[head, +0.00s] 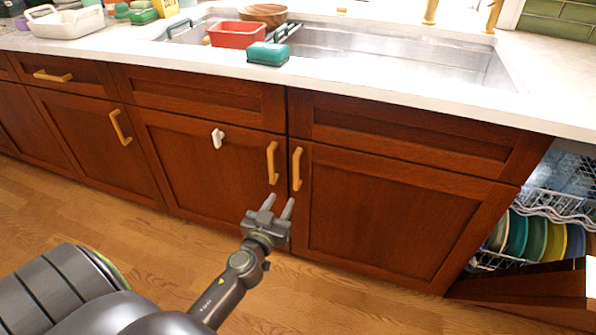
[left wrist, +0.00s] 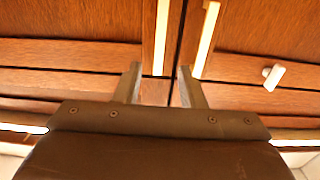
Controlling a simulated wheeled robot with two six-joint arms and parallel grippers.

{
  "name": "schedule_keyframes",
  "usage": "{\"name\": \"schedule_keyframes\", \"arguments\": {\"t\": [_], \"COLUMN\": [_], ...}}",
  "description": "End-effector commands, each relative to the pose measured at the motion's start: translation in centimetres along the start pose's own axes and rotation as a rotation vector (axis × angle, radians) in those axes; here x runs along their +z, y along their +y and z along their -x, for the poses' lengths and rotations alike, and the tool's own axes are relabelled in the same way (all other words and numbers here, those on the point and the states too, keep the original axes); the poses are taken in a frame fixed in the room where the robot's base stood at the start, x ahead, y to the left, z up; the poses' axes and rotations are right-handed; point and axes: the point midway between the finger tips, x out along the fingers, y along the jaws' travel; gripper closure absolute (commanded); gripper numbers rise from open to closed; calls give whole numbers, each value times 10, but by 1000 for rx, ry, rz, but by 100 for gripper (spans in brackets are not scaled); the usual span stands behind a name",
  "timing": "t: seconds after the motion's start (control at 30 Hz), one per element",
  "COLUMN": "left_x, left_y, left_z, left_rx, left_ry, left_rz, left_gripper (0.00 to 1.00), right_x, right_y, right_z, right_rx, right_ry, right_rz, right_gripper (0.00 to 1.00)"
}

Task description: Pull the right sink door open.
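The right sink door (head: 400,215) is a shut reddish-brown panel under the sink. Its vertical brass handle (head: 297,169) is near its left edge. The wrist picture is turned over, and there this handle (left wrist: 161,40) appears between the finger lines. My left gripper (head: 280,205) is open and empty, just below and in front of the two middle handles. Its two fingers (left wrist: 160,70) are spread in the left wrist view. I see no clear contact with the handle. My right gripper is in neither view.
The left sink door (head: 190,165) is shut, with a brass handle (head: 272,163) close beside the right one and a white hook (head: 218,138). An open dishwasher rack (head: 560,205) with plates is at the far right. The wood floor (head: 340,300) in front is clear.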

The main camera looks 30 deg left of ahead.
Motion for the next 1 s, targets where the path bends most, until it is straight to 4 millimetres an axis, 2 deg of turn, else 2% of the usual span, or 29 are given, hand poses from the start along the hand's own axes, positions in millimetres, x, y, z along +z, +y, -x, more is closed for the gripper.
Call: {"name": "schedule_keyframes", "arguments": {"t": [0.03, 0.4, 0.6, 0.8, 1.0], "left_x": [-2, 0, 1, 1, 0], "left_y": [0, 0, 0, -1, 0], "left_z": [-12, -84, -114, -128, -130], "left_rx": [0, -1, 0, -1, -1], "left_ry": [2, 0, 0, -1, -1], "left_rz": [-2, -3, -2, -2, -1], "left_gripper": [64, 64, 64, 64, 64], "right_x": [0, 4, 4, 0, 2], "right_y": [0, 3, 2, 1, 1], "right_z": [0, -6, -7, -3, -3], "right_rx": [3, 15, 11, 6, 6], "right_ry": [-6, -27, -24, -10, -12], "right_rz": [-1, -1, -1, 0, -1], "right_gripper": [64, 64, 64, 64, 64]}}
